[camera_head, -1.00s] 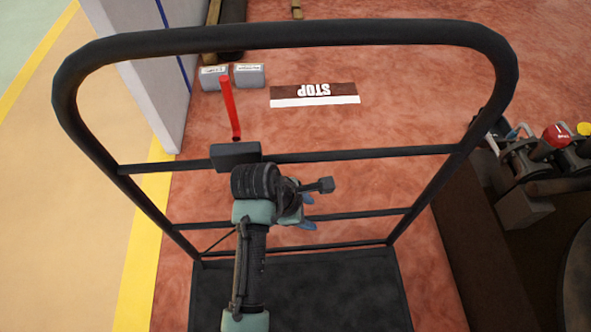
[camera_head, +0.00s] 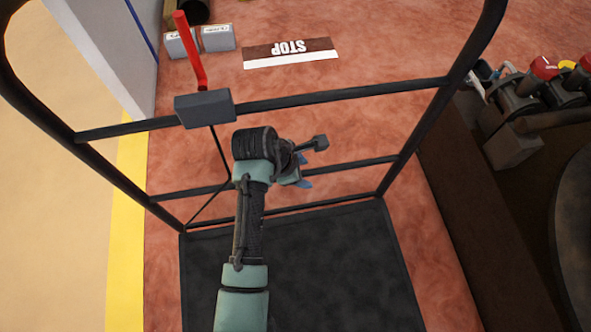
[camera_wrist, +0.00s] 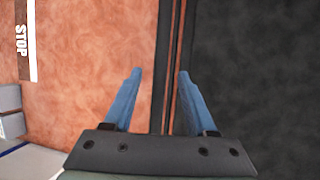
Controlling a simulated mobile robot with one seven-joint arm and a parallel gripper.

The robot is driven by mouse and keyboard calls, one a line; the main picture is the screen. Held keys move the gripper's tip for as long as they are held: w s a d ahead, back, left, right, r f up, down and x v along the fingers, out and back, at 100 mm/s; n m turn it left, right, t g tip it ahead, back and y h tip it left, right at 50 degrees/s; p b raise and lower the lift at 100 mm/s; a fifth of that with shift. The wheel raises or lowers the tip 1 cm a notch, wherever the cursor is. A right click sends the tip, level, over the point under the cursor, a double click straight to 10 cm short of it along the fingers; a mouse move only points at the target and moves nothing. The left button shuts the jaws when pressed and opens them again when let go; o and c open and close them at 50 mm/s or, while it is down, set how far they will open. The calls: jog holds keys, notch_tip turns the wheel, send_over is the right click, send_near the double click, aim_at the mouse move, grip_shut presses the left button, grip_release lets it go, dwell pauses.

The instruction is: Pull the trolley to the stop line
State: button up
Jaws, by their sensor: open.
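The trolley has a black tube frame with crossbars (camera_head: 340,97) and a dark flat platform (camera_head: 310,265). A grey box (camera_head: 203,108) with a red lever (camera_head: 189,50) is on its upper crossbar, left of centre. The stop line (camera_head: 291,60), white beside a dark STOP panel, lies on the red floor beyond the frame. It also shows in the wrist view (camera_wrist: 32,40). My gripper (camera_wrist: 160,75) is open and empty, its blue fingers apart above the floor and the platform's edge. In the head view my gripper (camera_head: 303,178) overlaps the middle crossbar; contact cannot be told.
Two grey blocks (camera_head: 200,42) stand by a pale wall (camera_head: 105,50) at upper left. A yellow floor stripe (camera_head: 127,220) runs along the left. Dark machinery with red and yellow knobs (camera_head: 545,67) stands at right.

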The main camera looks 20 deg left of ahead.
jog(key=b+x, duration=0.2)
jog(key=x, duration=0.3)
jog(key=shift+w+f+b, duration=0.1)
jog(key=shift+f+b, duration=0.05)
jog(key=shift+b, duration=0.15)
grip_shut()
dwell(1.2)
